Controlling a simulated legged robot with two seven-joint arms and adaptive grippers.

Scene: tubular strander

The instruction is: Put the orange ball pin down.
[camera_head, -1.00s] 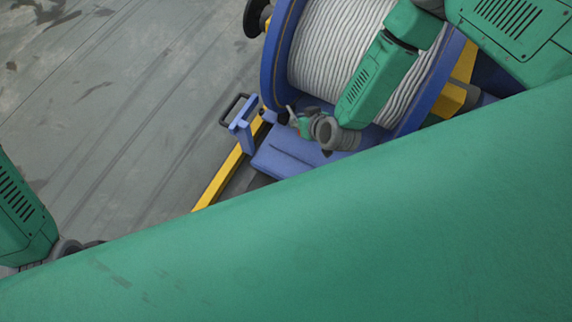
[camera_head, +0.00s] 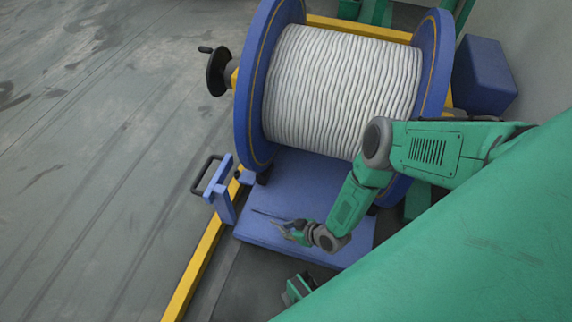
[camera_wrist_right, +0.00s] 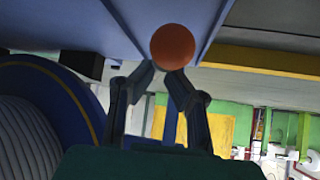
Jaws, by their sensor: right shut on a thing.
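The orange ball of the pin (camera_wrist_right: 172,46) shows in the right wrist view, at the tips of my right gripper (camera_wrist_right: 160,72). The two dark fingers close in on it from both sides. The rest of the pin is hidden. In the head view my right gripper (camera_head: 288,230) is over the blue platform (camera_head: 262,232) in front of the spool. I cannot make out the orange ball there. Whether the pin touches the platform cannot be told. My left gripper is not in view.
A large blue-flanged spool of white rope (camera_head: 340,90) stands behind the platform. A blue bracket with a black handle (camera_head: 222,195) and a yellow rail (camera_head: 195,268) lie to its left. A black handwheel (camera_head: 218,72) sticks out left of the spool. The grey floor at left is clear.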

